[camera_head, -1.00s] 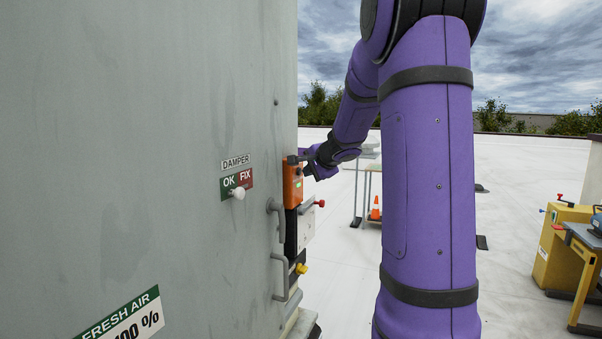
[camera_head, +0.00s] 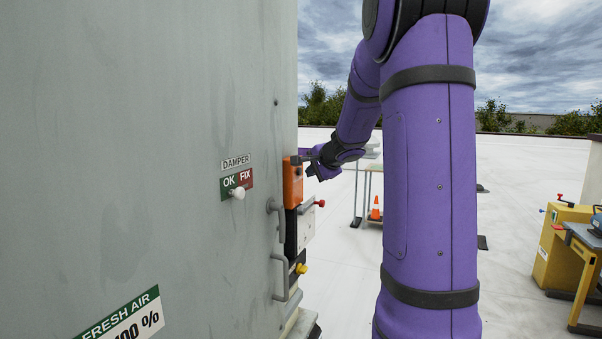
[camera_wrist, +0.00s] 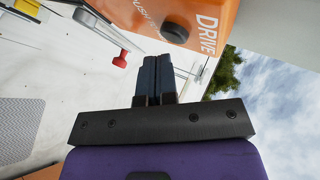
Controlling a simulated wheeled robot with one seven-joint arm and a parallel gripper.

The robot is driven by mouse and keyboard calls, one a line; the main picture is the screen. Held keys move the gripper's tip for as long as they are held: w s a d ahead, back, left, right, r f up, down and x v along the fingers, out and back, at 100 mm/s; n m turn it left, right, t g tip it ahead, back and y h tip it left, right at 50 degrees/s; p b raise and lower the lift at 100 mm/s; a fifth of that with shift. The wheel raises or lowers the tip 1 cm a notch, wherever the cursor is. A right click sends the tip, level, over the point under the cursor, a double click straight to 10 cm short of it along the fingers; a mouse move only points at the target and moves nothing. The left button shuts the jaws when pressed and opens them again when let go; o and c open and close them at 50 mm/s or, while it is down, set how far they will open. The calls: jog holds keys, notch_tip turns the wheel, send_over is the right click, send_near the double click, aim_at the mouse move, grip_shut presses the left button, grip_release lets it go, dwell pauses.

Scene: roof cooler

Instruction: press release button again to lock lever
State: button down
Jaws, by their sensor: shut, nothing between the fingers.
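An orange box marked DRIVE (camera_head: 291,188) is on the right edge of the grey cabinet; it also fills the top of the wrist view (camera_wrist: 207,43). A round black button (camera_wrist: 174,33) stands out from its face there, with partly cut-off lettering beside it. My gripper (camera_wrist: 157,58) is shut and empty. Its fingertips are close to the button, just below it in the picture; whether they touch is unclear. A rod with a red knob (camera_wrist: 120,61) shows at left, and the red knob also shows below the box in the head view (camera_head: 321,203).
The grey cabinet (camera_head: 120,140) fills the left, with handles (camera_head: 281,275) and a white damper knob (camera_head: 238,193). A yellow knob (camera_head: 301,268) sits lower down. An orange cone (camera_head: 375,208) and a yellow machine (camera_head: 563,245) stand farther right on open roof.

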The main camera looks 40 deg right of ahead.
jog(key=s+d, duration=0.2)
jog(key=s, duration=0.3)
jog(key=shift+s+d, duration=0.15)
jog(key=shift+s, duration=0.15)
dwell(2.4)
